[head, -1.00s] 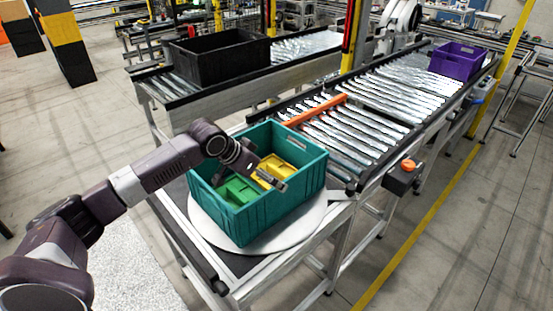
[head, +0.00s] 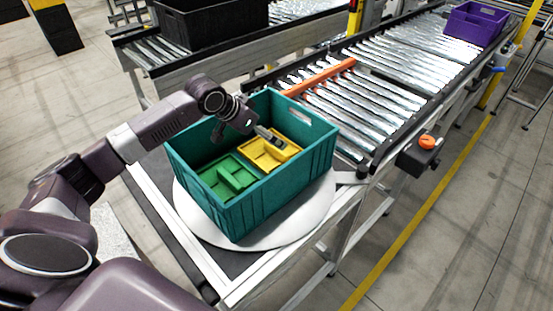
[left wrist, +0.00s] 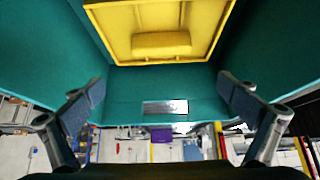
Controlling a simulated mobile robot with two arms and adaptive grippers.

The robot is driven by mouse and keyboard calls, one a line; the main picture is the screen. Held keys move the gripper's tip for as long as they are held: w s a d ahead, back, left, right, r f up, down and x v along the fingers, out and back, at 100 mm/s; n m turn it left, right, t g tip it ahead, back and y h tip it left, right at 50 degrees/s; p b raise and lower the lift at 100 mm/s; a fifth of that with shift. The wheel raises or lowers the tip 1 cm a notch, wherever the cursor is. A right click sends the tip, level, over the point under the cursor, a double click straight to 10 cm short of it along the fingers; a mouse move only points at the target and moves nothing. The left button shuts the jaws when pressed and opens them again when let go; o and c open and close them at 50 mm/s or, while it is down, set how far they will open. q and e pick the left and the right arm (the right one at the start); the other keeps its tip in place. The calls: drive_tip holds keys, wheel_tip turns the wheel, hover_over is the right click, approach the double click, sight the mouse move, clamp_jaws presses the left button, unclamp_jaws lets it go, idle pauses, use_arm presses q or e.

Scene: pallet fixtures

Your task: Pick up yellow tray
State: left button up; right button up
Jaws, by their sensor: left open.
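The yellow tray (head: 266,156) lies inside the teal crate (head: 258,200), beside a green tray (head: 226,180). A raised block stands in the middle of the yellow tray. My left gripper (head: 274,137) hangs over the yellow tray near the crate's back right side, open and empty. It covers part of the tray in the head view. In the left wrist view the yellow tray (left wrist: 160,48) is at the top, beyond the spread fingers (left wrist: 161,92), with nothing between them. My right gripper is not in view.
The crate stands on a round grey turntable (head: 300,228). A roller conveyor (head: 350,105) with an orange bar (head: 318,78) runs behind it. A black crate (head: 215,22) and a purple crate (head: 474,25) stand farther off. The crate walls surround both trays closely.

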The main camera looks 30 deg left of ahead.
sight(275, 147)
use_arm(q)
drive_tip(key=f, duration=0.1)
drive_tip(key=f+b, duration=0.2)
drive_tip(key=shift+w+a+f, duration=0.2)
drive_tip(key=shift+w+f, duration=0.1)
drive_tip(key=shift+f, duration=0.05)
drive_tip(key=shift+w+d+f, duration=0.2)
drive_tip(key=shift+w+f, duration=0.05)
drive_tip(key=shift+p+x, duration=0.3)
drive_tip(key=shift+x, duration=0.55)
drive_tip(key=p+x, duration=0.1)
drive_tip(key=x, duration=0.3)
drive_tip(key=shift+f+p, duration=0.1)
drive_tip(key=shift+p, duration=0.2)
drive_tip(key=shift+w+f, duration=0.25)
drive_tip(key=shift+f, duration=0.2)
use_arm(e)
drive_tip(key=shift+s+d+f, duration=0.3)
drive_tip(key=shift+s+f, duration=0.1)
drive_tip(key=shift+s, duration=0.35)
use_arm(q)
drive_tip(key=shift+c, duration=0.6)
drive_tip(key=c, duration=1.3)
